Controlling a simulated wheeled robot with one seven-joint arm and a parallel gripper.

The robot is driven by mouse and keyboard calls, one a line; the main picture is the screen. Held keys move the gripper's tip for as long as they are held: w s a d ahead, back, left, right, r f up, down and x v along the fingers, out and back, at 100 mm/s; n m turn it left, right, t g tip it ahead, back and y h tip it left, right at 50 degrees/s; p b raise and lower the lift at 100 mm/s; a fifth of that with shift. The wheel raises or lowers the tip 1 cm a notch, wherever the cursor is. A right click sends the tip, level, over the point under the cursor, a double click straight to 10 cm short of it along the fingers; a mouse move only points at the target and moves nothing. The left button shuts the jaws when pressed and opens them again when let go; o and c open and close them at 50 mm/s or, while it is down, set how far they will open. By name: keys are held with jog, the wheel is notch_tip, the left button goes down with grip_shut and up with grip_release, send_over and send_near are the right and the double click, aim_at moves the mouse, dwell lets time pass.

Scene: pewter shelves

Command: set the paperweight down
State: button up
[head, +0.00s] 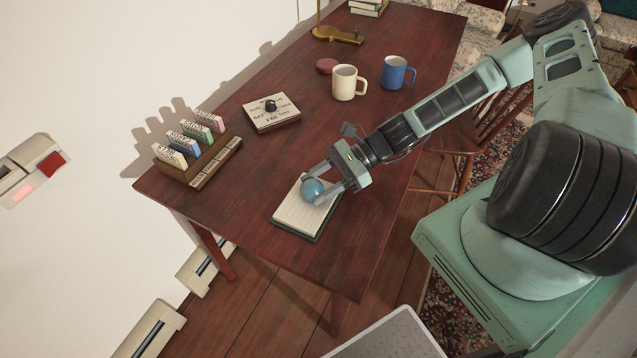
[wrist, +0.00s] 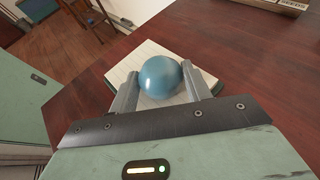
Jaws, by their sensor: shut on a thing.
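The paperweight is a glossy blue ball (head: 312,189). My gripper (head: 325,187) is shut on it, one finger on each side. In the wrist view the ball (wrist: 160,77) sits between the fingertips (wrist: 163,85). A lined notepad with a green edge (head: 296,218) lies on the table under the ball and fingers. The pad also shows in the wrist view (wrist: 122,72). I cannot tell whether the ball touches the pad or is just above it.
Bare table lies left of the pad. A chair (head: 470,150) stands at the right.

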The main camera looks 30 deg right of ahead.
jog(key=shift+f, duration=0.1)
jog(key=o, duration=1.1)
